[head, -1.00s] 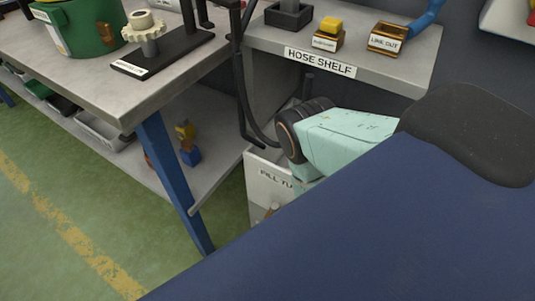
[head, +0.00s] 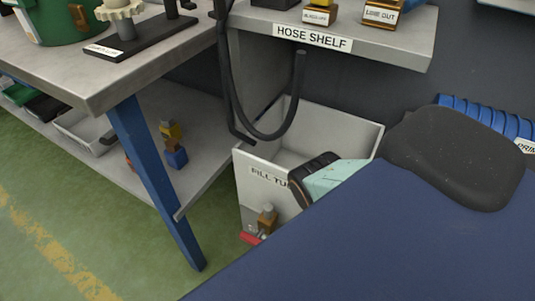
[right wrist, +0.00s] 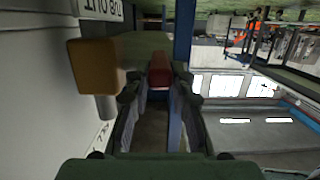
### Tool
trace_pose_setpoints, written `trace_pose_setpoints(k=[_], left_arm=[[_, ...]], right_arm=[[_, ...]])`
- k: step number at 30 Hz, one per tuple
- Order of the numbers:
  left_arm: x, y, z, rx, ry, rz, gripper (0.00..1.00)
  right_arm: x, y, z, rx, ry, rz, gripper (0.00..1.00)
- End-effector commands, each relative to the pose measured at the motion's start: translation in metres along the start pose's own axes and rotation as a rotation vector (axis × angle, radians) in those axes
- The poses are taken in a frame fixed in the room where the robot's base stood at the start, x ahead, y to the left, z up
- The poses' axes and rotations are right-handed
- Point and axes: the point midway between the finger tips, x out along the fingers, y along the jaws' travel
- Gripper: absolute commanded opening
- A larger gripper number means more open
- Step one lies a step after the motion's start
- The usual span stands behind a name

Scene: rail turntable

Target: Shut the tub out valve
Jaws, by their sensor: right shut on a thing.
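The fill tub (head: 262,178) is a white open-topped box below the hose shelf. The tub out valve (head: 267,216) is a small brass-coloured body low on its front, with a red handle (head: 250,238) at its lower left. In the right wrist view, the valve body (right wrist: 95,72) is to the left, beside the "TUB OUT" label (right wrist: 101,8). My right gripper (right wrist: 160,84) is shut on the red handle (right wrist: 159,68), which lies between its fingertips. In the head view, the right gripper is hidden behind my dark blue body. My left gripper is not in view.
A workbench (head: 95,88) with a blue leg (head: 155,185) stands left of the tub. A black hose (head: 298,90) hangs into the tub from the hose shelf (head: 390,40). A blue corrugated hose (head: 485,115) is at right. The green floor at lower left is clear.

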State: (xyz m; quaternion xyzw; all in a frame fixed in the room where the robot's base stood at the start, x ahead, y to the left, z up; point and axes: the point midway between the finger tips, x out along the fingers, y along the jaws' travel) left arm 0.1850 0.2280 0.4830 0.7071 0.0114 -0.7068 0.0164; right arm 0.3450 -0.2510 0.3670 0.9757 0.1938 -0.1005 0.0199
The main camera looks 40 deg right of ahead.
Motion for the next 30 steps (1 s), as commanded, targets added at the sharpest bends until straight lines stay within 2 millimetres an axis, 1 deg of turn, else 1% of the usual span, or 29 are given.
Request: trace_pose_setpoints(k=[13,14,21,22,30], left_arm=[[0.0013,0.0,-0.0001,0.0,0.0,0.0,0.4],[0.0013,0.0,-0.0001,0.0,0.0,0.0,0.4],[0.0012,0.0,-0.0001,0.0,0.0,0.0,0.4],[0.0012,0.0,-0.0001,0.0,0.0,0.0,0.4],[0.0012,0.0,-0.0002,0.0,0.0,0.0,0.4]], right_arm=[[0.0022,-0.0008,-0.0006,-0.001,0.013,-0.003,0.0],[0.0022,-0.0008,-0.0007,-0.001,0.013,-0.003,0.23],[0.0014,-0.0004,-0.0004,0.0,0.011,-0.002,0.44],[0.0013,-0.0004,-0.0003,0.0,0.011,-0.001,0.45],[0.0001,0.0,0.0,0.0,0.01,0.0,0.45]])
